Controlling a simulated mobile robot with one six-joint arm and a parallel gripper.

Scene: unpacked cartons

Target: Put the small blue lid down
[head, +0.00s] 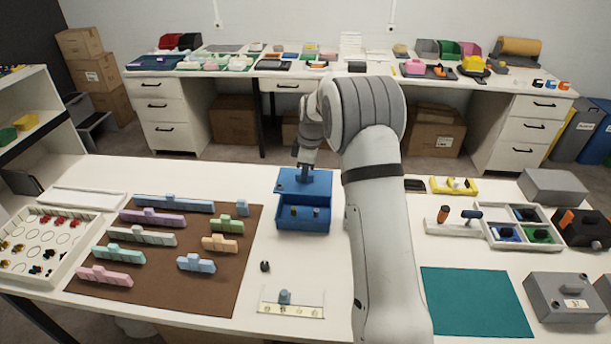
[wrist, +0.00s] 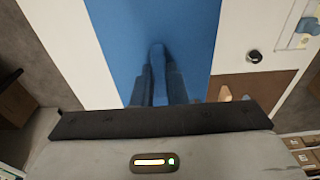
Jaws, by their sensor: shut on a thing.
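The small blue lid (head: 292,187) is a flat blue panel at the back of the blue box in the head view. In the wrist view the blue panel (wrist: 115,35) fills the upper middle, with a blue grip standing up from it. My gripper (head: 305,172) is shut on that grip, and its fingertips show in the wrist view (wrist: 158,85). The blue box (head: 303,226) stands on the white table, its front part open with small items inside. I cannot tell whether the lid touches the box or hangs just above it.
A brown mat (head: 185,262) with several pastel blocks lies left of the box. A small black knob (head: 265,266) and a clear-and-cream tray (head: 291,304) sit in front. A teal mat (head: 475,302) lies right of my arm. Bare white table surrounds the box.

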